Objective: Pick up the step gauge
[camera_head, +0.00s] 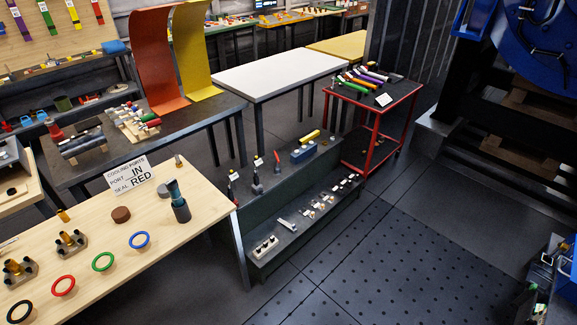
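I cannot tell for certain which object is the step gauge; the pieces are small at this distance. A dark two-level stand (241,237) in the middle holds several small parts. On its lower level lie a small silver bar-shaped piece (287,225), a pale block with dark holes (264,246) and several small metal pieces (320,205). On its upper level are a blue block (303,153) with a yellow piece (310,136) above it, and dark upright tools with white tags. Neither of my grippers is in view.
A light wooden table (90,262) at left carries coloured rings and a sign (130,174). A red cart (372,134) with coloured-handled tools stands behind the stand at right. A white table (281,73) is farther back. The floor right of the stand is clear.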

